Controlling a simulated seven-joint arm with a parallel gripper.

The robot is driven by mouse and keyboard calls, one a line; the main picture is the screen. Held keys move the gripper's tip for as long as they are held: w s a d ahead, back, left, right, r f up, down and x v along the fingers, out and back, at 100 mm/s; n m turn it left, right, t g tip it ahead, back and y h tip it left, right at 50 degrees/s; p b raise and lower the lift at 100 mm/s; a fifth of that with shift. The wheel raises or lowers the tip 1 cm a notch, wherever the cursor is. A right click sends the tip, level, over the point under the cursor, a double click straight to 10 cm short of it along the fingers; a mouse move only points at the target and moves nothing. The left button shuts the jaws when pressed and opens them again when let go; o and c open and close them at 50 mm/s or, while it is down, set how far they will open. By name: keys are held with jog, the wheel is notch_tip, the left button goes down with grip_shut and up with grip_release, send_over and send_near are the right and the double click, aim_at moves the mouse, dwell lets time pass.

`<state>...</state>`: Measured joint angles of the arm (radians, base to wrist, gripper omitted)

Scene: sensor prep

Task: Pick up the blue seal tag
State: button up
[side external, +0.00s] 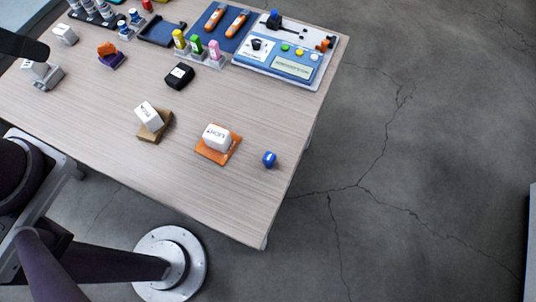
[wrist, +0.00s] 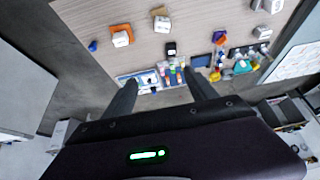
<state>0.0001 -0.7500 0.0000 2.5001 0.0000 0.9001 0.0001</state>
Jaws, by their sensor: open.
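The blue seal tag (side external: 269,159) is a small blue block with a white mark on its face. It lies on the wooden table near the right edge, to the right of an orange pad. It also shows in the wrist view as a small blue spot (wrist: 92,46) at the upper left. My gripper (wrist: 160,77) shows in the wrist view with its two dark fingers spread apart and nothing between them. The tag is away from the fingers, up and to the left of them in that view.
A white block rests on the orange pad (side external: 227,157) beside the tag. Another white block leans on a brown block (side external: 163,134). A black box (side external: 179,76), coloured-cap bottles (side external: 196,46) and a blue-white panel (side external: 284,58) stand farther back. Table around the tag is clear.

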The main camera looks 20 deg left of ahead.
jog(key=shift+c, duration=0.5)
jog(key=shift+c, duration=1.4)
